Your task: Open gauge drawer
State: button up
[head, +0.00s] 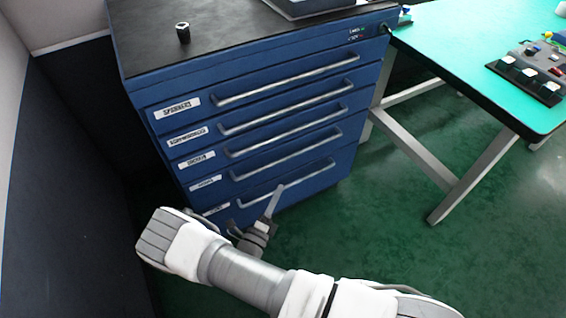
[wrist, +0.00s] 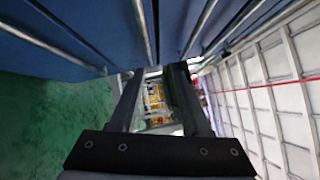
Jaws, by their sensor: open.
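The blue drawer cabinet (head: 270,110) stands in the middle of the head view, with several drawers stacked, each with a long silver handle. All drawers look shut. The top label (head: 177,108) reads "SPANNERS"; the lower labels, such as the fourth one (head: 205,184), are too small to read surely, so I cannot tell which is the gauge drawer. My gripper (head: 277,190) is in front of the lowest drawers, near the bottom handle (head: 310,178). In the wrist view my gripper (wrist: 155,70) is open; a silver handle bar (wrist: 144,30) runs toward the gap between its fingers. Contact cannot be told.
A dark wall panel (head: 85,115) stands close left of the cabinet. A green-topped bench (head: 470,50) with metal legs (head: 450,200) stands at right. Green floor (head: 370,235) is free before the cabinet. A small dark object (head: 183,33) stands on the cabinet top.

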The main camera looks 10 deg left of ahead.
aim_at(288, 157)
jog(key=w+n+b, duration=0.1)
jog(key=w, duration=0.4)
jog(key=w+d+n+y+b, duration=0.1)
jog(key=w, duration=0.4)
jog(key=w+d+y+b, duration=0.1)
jog(key=w, duration=0.4)
jog(key=shift+w+f+n+t+b, duration=0.3)
jog(key=shift+w+f+n+t, duration=0.05)
jog(key=shift+n+t, duration=0.05)
grip_shut()
dwell(0.9)
